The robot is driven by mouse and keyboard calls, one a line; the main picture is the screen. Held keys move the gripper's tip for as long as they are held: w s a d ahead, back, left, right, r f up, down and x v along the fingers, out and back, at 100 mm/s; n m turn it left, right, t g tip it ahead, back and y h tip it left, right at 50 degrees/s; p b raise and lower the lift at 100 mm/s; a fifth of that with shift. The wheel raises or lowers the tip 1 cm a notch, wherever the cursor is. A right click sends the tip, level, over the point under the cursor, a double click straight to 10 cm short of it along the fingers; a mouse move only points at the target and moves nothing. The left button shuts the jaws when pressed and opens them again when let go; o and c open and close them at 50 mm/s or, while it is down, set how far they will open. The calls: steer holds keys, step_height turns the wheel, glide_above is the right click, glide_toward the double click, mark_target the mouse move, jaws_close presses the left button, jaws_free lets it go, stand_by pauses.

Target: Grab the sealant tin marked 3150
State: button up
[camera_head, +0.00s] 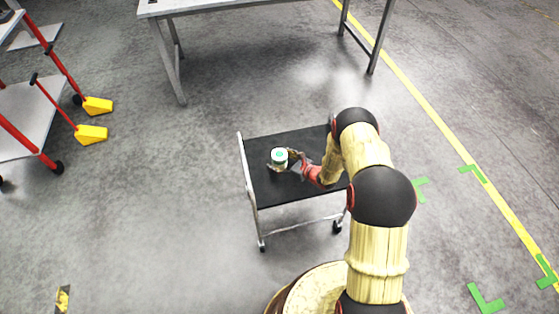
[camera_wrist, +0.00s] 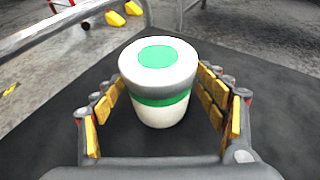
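A white tin (camera_head: 279,158) with a green spot on its lid stands upright on a black-topped cart (camera_head: 290,186). In the wrist view the tin (camera_wrist: 158,80) also shows a green band around its body. No number can be read on it. My gripper (camera_head: 291,163) is at the tin's right side in the head view. In the wrist view my gripper (camera_wrist: 162,108) is open, with one finger on each side of the tin. A gap shows between each finger and the tin.
The cart has a raised metal rail (camera_wrist: 75,28) along its edge. A grey table (camera_head: 235,6) stands behind. A cart with red bars (camera_head: 22,137) and yellow parts stands at the left. The floor around the black-topped cart is mostly clear.

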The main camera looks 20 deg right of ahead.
steer(key=shift+c, duration=1.2)
steer(key=c, duration=1.1)
steer(key=shift+c, duration=0.2)
